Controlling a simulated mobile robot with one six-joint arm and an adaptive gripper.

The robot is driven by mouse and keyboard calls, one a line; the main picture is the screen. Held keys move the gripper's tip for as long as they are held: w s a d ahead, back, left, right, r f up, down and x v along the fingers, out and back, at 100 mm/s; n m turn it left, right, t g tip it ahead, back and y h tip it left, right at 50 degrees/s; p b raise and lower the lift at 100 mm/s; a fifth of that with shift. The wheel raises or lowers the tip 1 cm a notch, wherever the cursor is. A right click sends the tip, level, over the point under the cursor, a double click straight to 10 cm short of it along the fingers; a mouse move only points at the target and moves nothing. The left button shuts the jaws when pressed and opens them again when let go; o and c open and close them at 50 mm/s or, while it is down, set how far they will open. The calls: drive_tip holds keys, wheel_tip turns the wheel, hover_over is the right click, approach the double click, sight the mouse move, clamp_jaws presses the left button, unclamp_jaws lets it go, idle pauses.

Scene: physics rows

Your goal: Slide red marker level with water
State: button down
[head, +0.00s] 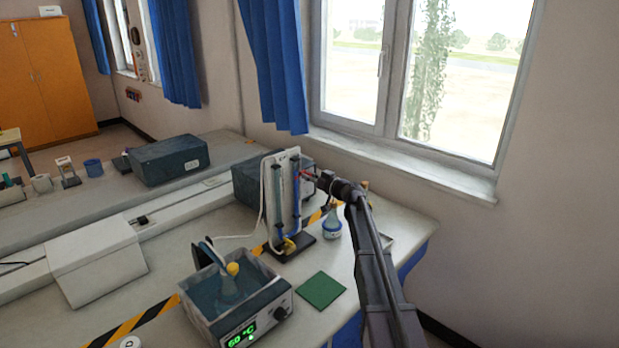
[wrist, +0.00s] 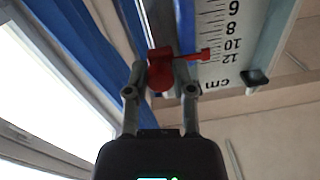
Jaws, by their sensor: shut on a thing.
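The red marker (wrist: 162,70) sits on the tube stand beside a printed cm scale (wrist: 222,30). Its pointer lies across the scale between the 10 and 12 marks. My gripper (wrist: 160,88) is shut on the marker's red body. In the head view, my gripper (head: 316,179) reaches the stand from the right, and the marker (head: 304,175) shows as a small red spot. The stand (head: 293,246) is upright, with a white board and two tubes; the right tube (head: 297,195) looks blue. I cannot make out the water level in either view.
A water bath (head: 222,325) with a green display stands in front left of the stand. A flask (head: 332,222) is just right of it, below my arm. A green mat (head: 320,290) lies in front. A dark box (head: 245,185) and the window wall are behind.

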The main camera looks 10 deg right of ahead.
drive_tip(key=shift+r+p, duration=0.7)
drive_tip(key=shift+r, duration=0.3)
drive_tip(key=shift+c, duration=2.2)
unclamp_jaws()
drive_tip(key=shift+f, duration=0.1)
drive_tip(key=v, duration=1.2)
drive_tip(key=shift+a, duration=0.1)
